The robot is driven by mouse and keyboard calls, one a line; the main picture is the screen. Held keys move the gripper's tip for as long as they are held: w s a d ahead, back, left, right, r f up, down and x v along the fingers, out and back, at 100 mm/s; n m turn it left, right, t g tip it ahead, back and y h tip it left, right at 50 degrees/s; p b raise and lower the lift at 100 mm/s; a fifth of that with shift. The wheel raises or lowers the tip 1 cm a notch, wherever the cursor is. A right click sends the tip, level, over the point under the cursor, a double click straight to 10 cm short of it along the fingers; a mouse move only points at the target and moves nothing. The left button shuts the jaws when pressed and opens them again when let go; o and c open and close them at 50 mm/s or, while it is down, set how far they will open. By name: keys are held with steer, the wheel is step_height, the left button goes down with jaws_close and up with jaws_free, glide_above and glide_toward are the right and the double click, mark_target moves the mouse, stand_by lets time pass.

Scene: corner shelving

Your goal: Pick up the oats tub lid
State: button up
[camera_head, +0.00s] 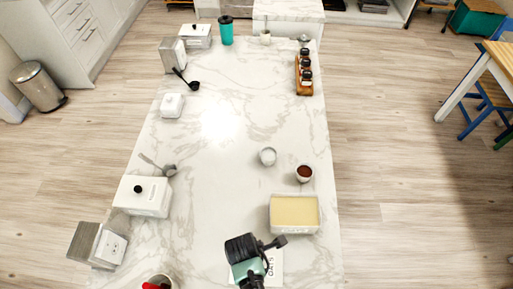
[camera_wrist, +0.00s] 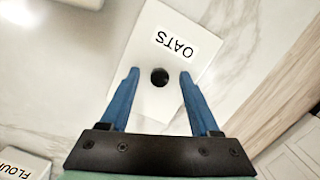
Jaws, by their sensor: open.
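The oats tub lid is a flat white rectangle with a round black knob and a label reading OATS. In the wrist view the lid (camera_wrist: 150,98) lies below my gripper (camera_wrist: 160,73). Its two blue fingers are apart, with the black knob between them in the picture; I cannot tell their height above it. No contact is visible. In the head view the lid (camera_head: 277,262) is at the bottom, partly hidden by my wrist. An open white tub with tan contents (camera_head: 295,232) stands just beyond it.
A white canister with a black knob (camera_head: 143,197) stands at the left of the marble counter (camera_head: 215,215). A small white bowl (camera_head: 267,157) and a cup with dark contents (camera_head: 304,174) stand farther back. A FLOUR-labelled box (camera_wrist: 22,163) shows in the wrist view.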

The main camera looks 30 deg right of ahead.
jaws_close()
steer(key=shift+r, duration=0.15)
stand_by(0.4)
